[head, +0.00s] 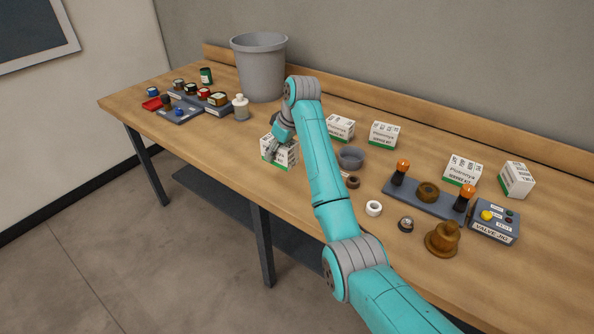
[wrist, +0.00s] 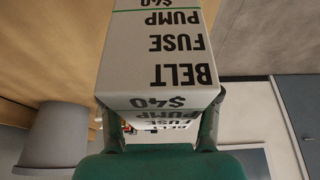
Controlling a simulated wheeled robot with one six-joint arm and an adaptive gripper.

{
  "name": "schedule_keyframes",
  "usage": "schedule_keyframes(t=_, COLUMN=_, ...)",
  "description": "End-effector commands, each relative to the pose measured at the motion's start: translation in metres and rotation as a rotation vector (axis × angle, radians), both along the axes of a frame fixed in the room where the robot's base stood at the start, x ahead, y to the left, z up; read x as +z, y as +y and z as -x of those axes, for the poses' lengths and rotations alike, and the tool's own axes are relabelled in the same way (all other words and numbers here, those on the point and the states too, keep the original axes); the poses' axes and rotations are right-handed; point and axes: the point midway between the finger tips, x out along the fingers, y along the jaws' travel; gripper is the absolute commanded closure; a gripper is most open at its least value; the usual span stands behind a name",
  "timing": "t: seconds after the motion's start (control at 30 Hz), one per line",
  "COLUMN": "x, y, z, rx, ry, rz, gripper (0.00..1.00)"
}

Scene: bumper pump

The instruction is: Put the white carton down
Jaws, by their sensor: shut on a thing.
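A white carton (head: 279,153) with a green band and black print is at the front edge of the table, left of my arm. My gripper (head: 276,145) is shut on it. In the wrist view the white carton (wrist: 160,50) fills the middle, with the words BELT, FUSE and PUMP upside down, and the gripper fingers (wrist: 158,128) lie along its two sides. I cannot tell whether its underside touches the table.
The wooden table (head: 215,140) carries a grey bin (head: 259,68) at the back and several small jars on the left. More white cartons (head: 384,135), a grey bowl (head: 351,158) and a valve jig (head: 493,222) stand to the right. Bare wood lies left of the held carton.

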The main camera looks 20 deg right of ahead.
Motion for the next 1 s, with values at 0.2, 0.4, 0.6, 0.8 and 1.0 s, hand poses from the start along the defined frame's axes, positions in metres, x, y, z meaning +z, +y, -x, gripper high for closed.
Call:
schedule_keyframes(t=0.2, x=-0.033, y=0.0, z=0.001, rx=0.001, ry=0.003, rz=0.0, gripper=0.88)
schedule_keyframes(t=0.4, x=-0.05, y=0.0, z=0.001, rx=0.002, ry=0.002, rz=0.0, gripper=0.88)
schedule_keyframes(t=0.6, x=-0.081, y=0.0, z=0.001, rx=0.002, ry=0.002, rz=0.0, gripper=0.88)
schedule_keyframes(t=0.8, x=-0.088, y=0.0, z=0.0, rx=0.001, ry=-0.001, rz=0.0, gripper=0.88)
schedule_keyframes(t=1.0, x=-0.089, y=0.0, z=0.0, rx=0.001, ry=0.0, rz=0.0, gripper=0.88)
